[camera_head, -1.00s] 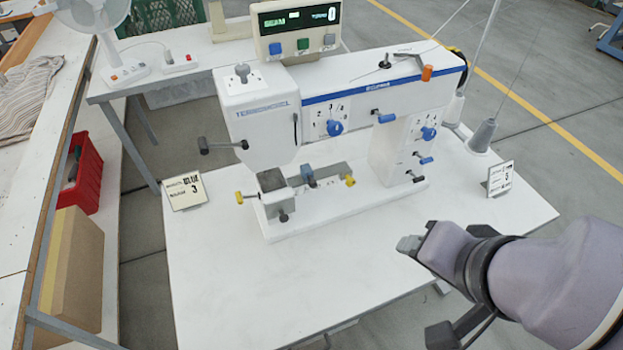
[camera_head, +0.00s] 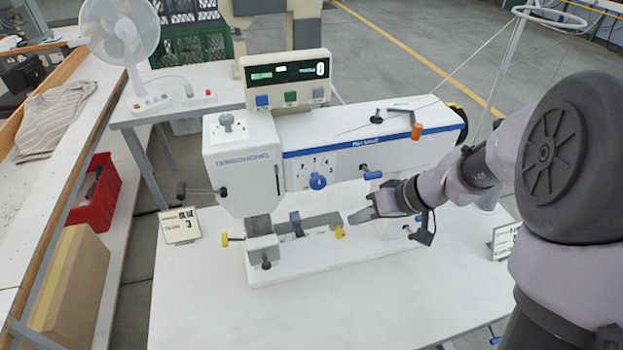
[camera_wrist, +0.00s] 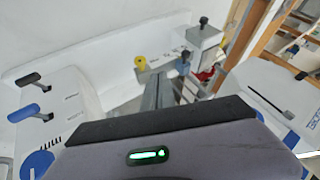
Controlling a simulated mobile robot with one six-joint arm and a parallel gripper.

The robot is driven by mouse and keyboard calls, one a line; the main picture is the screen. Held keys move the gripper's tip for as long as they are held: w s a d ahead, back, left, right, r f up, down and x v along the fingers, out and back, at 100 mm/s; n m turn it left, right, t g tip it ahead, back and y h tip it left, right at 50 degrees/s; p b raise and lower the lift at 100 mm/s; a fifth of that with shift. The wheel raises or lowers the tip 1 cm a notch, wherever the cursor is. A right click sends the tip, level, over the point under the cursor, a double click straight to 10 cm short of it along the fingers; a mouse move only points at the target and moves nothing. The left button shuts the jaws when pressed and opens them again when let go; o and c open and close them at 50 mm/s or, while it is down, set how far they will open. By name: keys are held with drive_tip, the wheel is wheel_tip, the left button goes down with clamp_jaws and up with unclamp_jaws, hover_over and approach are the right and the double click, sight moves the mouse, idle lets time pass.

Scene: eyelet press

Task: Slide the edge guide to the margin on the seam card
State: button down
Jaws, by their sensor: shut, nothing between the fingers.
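The edge guide looks like the small blue block (camera_head: 296,224) on the grey rail of the eyelet press's bed; it also shows in the wrist view (camera_wrist: 183,64). A yellow knob (camera_head: 340,232) is at the rail's right end and shows in the wrist view (camera_wrist: 140,62). The likely seam card is the white card (camera_head: 180,226) left of the press; it seems to read BLUE and 3, its smaller print unclear. My gripper (camera_head: 360,215) is shut and empty, just right of the yellow knob, apart from the blue block.
The white press head (camera_head: 245,175) and its arm overhang the bed. A blue dial (camera_head: 318,181) and several levers project from its front. Another card (camera_head: 505,241) stands at the right, partly hidden by my arm. The front tabletop (camera_head: 300,315) is clear.

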sight(297, 236)
drive_tip(key=w+a+f+b, duration=0.1)
drive_tip(key=a+f+b, duration=0.2)
drive_tip(key=a+f, duration=0.4)
drive_tip(key=a, duration=0.2)
drive_tip(key=shift+w+a, duration=0.35)
drive_tip(key=a+b, duration=0.1)
drive_tip(key=s+a+b, duration=0.1)
drive_tip(key=a+b, duration=0.1)
drive_tip(key=shift+a+f, duration=0.1)
drive_tip(key=shift+f, duration=0.1)
drive_tip(key=shift+a+r, duration=0.1)
drive_tip(key=shift+r, duration=0.1)
